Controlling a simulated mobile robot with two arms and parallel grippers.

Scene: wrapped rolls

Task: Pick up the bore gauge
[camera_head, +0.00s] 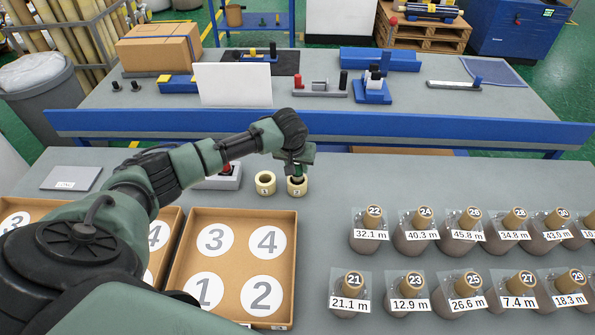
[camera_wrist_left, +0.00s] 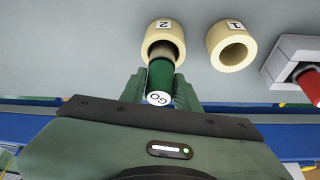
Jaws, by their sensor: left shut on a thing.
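The bore gauge (camera_wrist_left: 160,78) is a green cylinder with a white end marked "GO", seen in the left wrist view. My left gripper (camera_wrist_left: 160,90) is shut on it, a finger on each side. The gauge's narrower far end meets the opening of the cream ring marked 2 (camera_wrist_left: 164,36); how deep it sits is hidden. In the head view my left gripper (camera_head: 296,160) is right above ring 2 (camera_head: 297,188), with a bit of green between them. The ring marked 1 (camera_head: 265,183) stands just left, empty. My right gripper is not in view.
A grey holder (camera_head: 218,182) with a red-topped piece stands left of the rings. A cardboard tray (camera_head: 232,214) with numbered circles lies in front. Several labelled wrapped rolls (camera_head: 421,238) stand on the right. A blue-edged bench (camera_head: 430,130) with tools is behind.

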